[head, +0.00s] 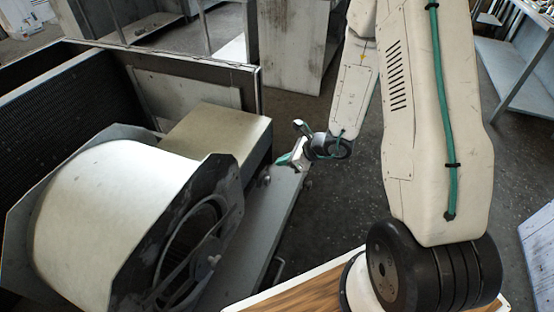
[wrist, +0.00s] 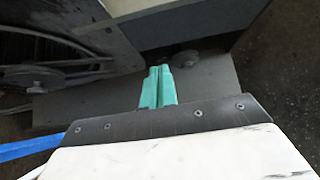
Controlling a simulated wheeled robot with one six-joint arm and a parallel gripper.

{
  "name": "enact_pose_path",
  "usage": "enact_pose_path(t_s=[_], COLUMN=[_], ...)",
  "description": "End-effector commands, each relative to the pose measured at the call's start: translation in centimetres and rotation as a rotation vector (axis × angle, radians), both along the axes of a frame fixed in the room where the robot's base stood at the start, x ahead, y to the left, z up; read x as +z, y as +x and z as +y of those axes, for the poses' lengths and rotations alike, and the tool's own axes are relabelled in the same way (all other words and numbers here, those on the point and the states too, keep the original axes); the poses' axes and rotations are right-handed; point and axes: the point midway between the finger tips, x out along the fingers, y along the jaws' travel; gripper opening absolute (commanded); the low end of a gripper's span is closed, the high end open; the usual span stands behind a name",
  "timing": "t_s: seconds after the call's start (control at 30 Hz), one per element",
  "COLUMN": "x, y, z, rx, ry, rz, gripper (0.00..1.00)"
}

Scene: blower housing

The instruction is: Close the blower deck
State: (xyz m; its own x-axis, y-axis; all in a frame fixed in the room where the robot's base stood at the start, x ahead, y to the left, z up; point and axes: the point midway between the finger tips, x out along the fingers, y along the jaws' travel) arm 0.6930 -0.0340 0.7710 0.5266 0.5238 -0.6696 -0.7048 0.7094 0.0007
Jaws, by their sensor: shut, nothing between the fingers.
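The blower deck (head: 262,225) is a long grey plate under the cream blower housing (head: 112,205), reaching out of the dark cabinet (head: 190,92) toward the front. In the wrist view the deck (wrist: 210,80) runs across below the blower. My gripper (head: 281,160) is at the deck's right side, near the end of the blower's box-shaped outlet (head: 222,135). In the wrist view its teal fingers (wrist: 158,80) are shut together and empty, over the deck. A small round knob (wrist: 186,60) lies just beyond the fingertips; I cannot tell whether they touch anything.
The blower's round side opening with spokes (head: 195,250) faces front right. A small handle (head: 278,272) sticks out at the deck's lower right edge. The dark floor (head: 345,200) right of the deck is clear. A pale cabinet (head: 292,45) stands behind, and a metal bench (head: 515,80) far right.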

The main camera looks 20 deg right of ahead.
Motion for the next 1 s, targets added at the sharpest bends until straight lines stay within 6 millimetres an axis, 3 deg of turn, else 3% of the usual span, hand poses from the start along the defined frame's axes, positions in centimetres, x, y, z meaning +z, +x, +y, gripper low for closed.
enact_pose_path(t_s=[0.37, 0.63, 1.0], x=[-5.4, -5.2, -5.2], y=[4.1, 6.6, 6.9], z=[4.4, 6.7, 7.0], rx=[0.006, 0.005, 0.003], ry=[0.001, -0.001, -0.001], rz=[0.001, -0.002, -0.001], gripper=[0.00, 0.00, 0.00])
